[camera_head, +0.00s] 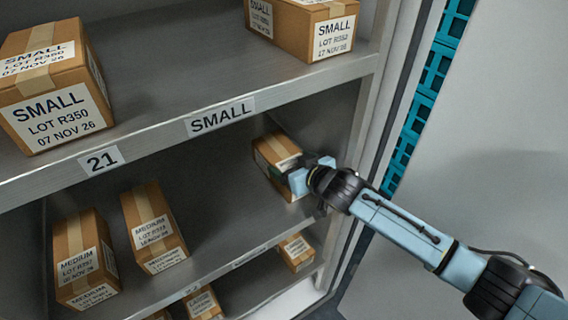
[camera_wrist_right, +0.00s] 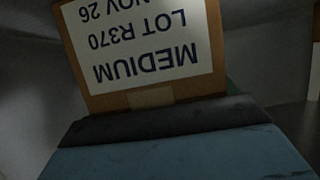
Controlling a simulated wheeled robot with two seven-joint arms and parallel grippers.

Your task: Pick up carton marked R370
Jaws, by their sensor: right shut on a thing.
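The carton marked R370 (camera_head: 270,151) is a brown box on the middle shelf (camera_head: 205,190), toward its right end. In the right wrist view the same carton (camera_wrist_right: 215,85) fills the top, with an upside-down white label reading MEDIUM, LOT R370. My right gripper (camera_head: 299,176) reaches in from the right and is shut on this carton. One finger (camera_wrist_right: 180,150) shows large and blue-grey below the carton in the wrist view. The gripper hides part of the carton's front in the head view. I cannot tell whether the carton touches the shelf. My left gripper is not in view.
Two other MEDIUM cartons (camera_head: 85,255) (camera_head: 153,228) stand left on the middle shelf. SMALL cartons (camera_head: 55,85) (camera_head: 305,28) stand on the shelf above, whose front edge (camera_head: 150,138) overhangs. More cartons (camera_head: 296,250) sit below. A shelf upright (camera_head: 372,100) stands close right of my gripper.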

